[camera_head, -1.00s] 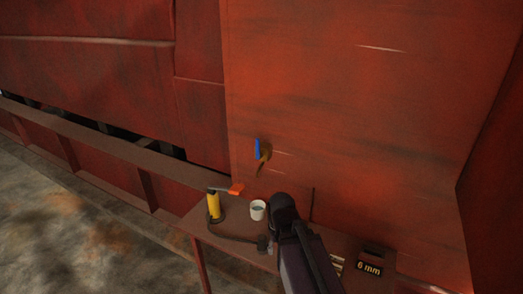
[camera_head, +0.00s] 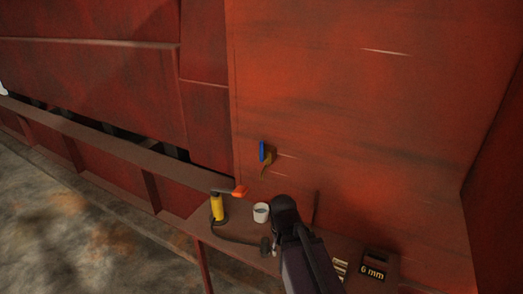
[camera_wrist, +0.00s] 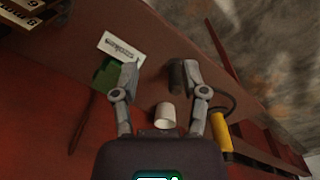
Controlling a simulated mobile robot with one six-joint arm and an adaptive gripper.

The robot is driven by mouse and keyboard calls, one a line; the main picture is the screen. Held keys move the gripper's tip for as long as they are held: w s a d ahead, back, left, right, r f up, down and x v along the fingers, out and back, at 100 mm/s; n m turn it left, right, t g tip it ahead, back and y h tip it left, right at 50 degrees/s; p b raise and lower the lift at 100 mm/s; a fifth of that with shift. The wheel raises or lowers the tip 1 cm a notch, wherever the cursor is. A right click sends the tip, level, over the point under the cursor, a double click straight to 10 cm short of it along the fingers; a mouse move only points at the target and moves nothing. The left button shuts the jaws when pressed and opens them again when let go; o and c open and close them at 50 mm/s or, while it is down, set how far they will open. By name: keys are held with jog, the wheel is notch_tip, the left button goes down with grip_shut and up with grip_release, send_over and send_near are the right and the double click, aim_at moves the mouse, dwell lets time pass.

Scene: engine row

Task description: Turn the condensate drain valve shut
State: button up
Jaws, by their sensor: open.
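The drain valve shows in the head view on the red wall above the bench. Its blue lever (camera_head: 262,150) stands upright beside a brass body (camera_head: 267,160). My gripper (camera_wrist: 155,70) is open in the wrist view, its two fingers apart with nothing between them. It is over the bench, apart from the valve, and my dark arm hides it in the head view. I cannot make out the valve in the wrist view.
On the bench (camera_head: 235,233) stand a white cup (camera_head: 261,212), also in the wrist view (camera_wrist: 165,115), and a yellow tool (camera_head: 217,207) with a cord. An orange piece (camera_head: 240,191) is at the back edge. A "6 mm" box (camera_head: 373,265) stands at right.

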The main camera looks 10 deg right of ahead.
jog(key=w+d+r+n+t+h, duration=0.2)
jog(key=w+n+h, duration=0.2)
jog(key=w+n, duration=0.25)
jog(key=n+t+h, duration=0.6)
jog(key=n+t, duration=0.6)
jog(key=n, duration=0.9)
send_near(261, 147)
jog(key=v, duration=0.3)
jog(key=shift+a+f+p, duration=0.2)
jog(key=shift+p, duration=0.15)
jog(key=shift+w, duration=0.1)
jog(key=x, duration=1.3)
jog(key=shift+w+d+r, duration=0.15)
jog(key=shift+w+d, duration=0.05)
jog(key=shift+d, duration=0.15)
grip_shut()
